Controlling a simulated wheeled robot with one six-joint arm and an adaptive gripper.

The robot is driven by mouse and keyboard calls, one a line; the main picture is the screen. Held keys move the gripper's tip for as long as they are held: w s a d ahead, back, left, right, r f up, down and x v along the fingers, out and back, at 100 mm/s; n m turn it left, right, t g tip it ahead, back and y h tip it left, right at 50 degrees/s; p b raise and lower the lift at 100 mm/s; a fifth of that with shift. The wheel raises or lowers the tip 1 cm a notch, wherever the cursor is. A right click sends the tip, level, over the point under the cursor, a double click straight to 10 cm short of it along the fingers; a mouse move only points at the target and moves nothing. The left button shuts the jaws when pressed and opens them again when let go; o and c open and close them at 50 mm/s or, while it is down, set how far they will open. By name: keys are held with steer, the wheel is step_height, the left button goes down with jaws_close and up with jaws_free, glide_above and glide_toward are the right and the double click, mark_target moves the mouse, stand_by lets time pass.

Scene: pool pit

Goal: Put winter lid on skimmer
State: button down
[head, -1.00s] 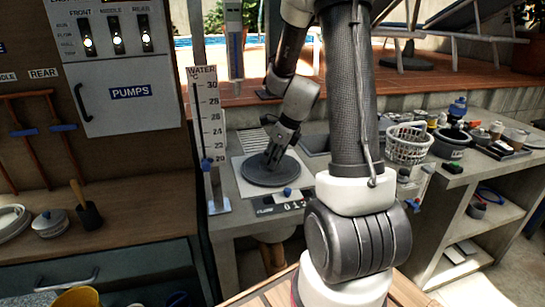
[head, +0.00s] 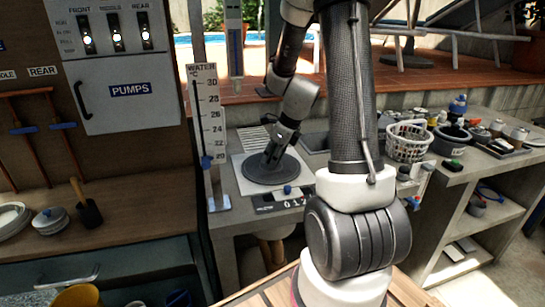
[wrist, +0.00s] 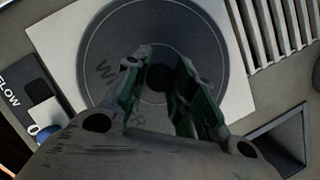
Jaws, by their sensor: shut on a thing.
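The winter lid (head: 270,171) is a round dark grey disc with lettering, partly hidden by my fingers. It lies flat over a pale square plate (head: 241,186) on the grey counter; the plate's corners also show in the wrist view (wrist: 70,40). I take the plate to be the skimmer's surround; any opening beneath is hidden. My gripper (head: 274,152) points down at the lid's middle. In the wrist view, its green-lined fingers (wrist: 160,85) stand on both sides of a dark central knob (wrist: 159,77) and are shut on it. I cannot tell whether the lid is fully seated.
A small panel marked FLOW (wrist: 18,82) with a blue knob lies in front of the plate. A slatted grille (wrist: 272,30) and a recessed basin (wrist: 275,140) are close by. A thermometer board (head: 206,115) stands left; a white basket (head: 407,142) stands right.

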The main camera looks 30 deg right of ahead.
steer(key=c, duration=0.9)
jaws_free()
steer(key=shift+c, duration=0.2)
steer(key=shift+r, duration=2.55)
steer(key=shift+r, duration=0.1)
steer(key=shift+r, duration=1.9)
